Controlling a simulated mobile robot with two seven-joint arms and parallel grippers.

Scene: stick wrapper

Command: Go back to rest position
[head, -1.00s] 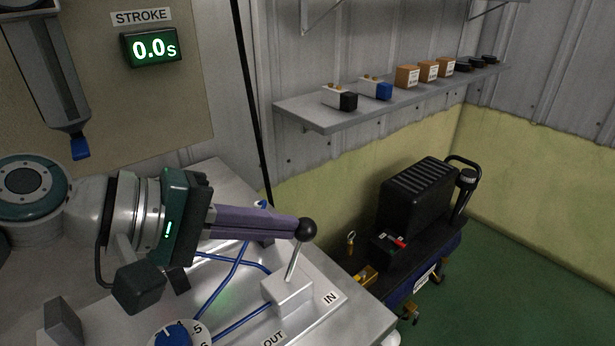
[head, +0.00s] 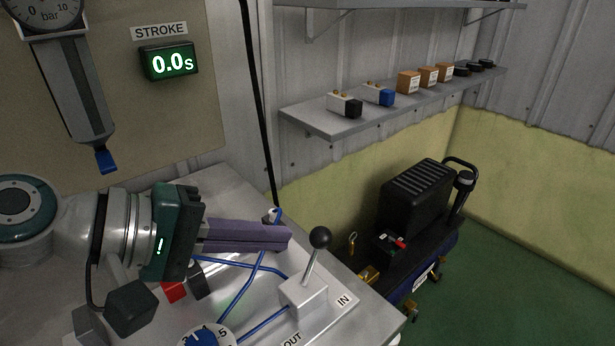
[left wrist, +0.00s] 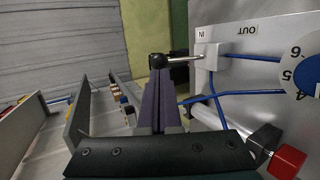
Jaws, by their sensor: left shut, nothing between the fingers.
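My left gripper (head: 288,238) reaches in from the left over the bench, its purple fingers shut and empty. In the head view its tips are a little left of the black ball knob (head: 320,237) of a lever that stands on a light block (head: 303,293) beside the IN and OUT labels. A gap shows between the tips and the knob. In the left wrist view the shut fingers (left wrist: 158,80) point toward the knob (left wrist: 157,60), which shows just past their tips. My right gripper is not in view.
Blue tubes (head: 245,290) and a numbered blue dial (head: 205,338) are on the bench (head: 225,185). A STROKE display (head: 170,62) reads 0.0 s. A wall shelf (head: 320,121) holds small boxes. A black compressor (head: 415,200) stands right of the bench. Green floor (head: 500,280) is clear.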

